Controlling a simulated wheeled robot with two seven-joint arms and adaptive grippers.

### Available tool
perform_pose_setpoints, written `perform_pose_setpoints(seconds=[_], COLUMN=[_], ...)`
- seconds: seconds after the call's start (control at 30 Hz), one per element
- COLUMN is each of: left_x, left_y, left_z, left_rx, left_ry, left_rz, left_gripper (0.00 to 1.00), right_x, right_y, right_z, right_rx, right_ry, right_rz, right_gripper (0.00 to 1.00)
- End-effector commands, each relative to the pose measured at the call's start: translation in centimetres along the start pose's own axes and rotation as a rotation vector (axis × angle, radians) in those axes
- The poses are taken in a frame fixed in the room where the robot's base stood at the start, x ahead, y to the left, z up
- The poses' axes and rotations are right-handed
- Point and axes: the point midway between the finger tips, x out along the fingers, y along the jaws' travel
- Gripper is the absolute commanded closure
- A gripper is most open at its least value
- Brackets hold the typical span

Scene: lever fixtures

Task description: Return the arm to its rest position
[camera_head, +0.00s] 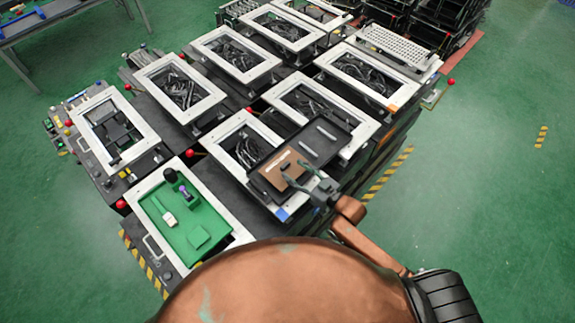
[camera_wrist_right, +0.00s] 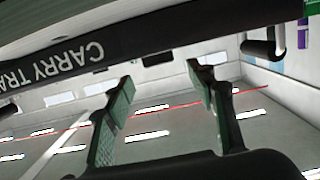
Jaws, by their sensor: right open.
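My right gripper (camera_head: 298,174) is in the lower middle of the head view, over the near edge of a dark tray. Its fingers are apart with nothing between them. In the right wrist view the two green-grey fingers (camera_wrist_right: 160,76) are spread, with a wide empty gap. My right arm comes up from the lower right. The dark tray (camera_head: 322,152) bears a brown panel (camera_head: 277,172) and light bars. From these views I cannot tell whether the gripper touches the tray. My left gripper is not in view.
White-framed fixtures (camera_head: 205,104) with red-knobbed levers fill the middle. A green-bedded fixture (camera_head: 205,238) stands at the near left. A dark bar lettered "CARRY TRA" (camera_wrist_right: 70,62) crosses the wrist view close above the fingers. Green floor (camera_head: 500,190) is clear at right.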

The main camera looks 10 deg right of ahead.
Motion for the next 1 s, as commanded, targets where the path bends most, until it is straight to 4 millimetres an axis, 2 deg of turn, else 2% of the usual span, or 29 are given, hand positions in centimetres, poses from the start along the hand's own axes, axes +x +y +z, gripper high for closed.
perform_pose_setpoints(seconds=[0.1,0.3,0.5,0.77,0.87,1.0], left_x=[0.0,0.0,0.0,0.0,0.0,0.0], left_y=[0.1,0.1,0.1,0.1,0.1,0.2], left_z=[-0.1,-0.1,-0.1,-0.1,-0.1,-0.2], left_rx=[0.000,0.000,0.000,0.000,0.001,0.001], left_ry=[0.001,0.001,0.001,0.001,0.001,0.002], left_rz=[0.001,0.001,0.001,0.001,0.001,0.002], left_gripper=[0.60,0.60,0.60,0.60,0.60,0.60], right_x=[-2.6,-5.7,-6.7,-6.8,-7.0,-8.2], right_y=[0.0,0.0,0.0,0.0,0.0,0.7], right_z=[0.1,0.1,0.0,0.1,0.5,2.3], right_rx=[0.001,0.000,0.001,0.002,0.005,0.019], right_ry=[-0.003,-0.001,0.001,-0.007,-0.047,-0.178], right_rz=[0.000,0.000,0.000,0.004,0.025,0.095], right_gripper=[0.49,0.49,0.49,0.49,0.49,0.49])
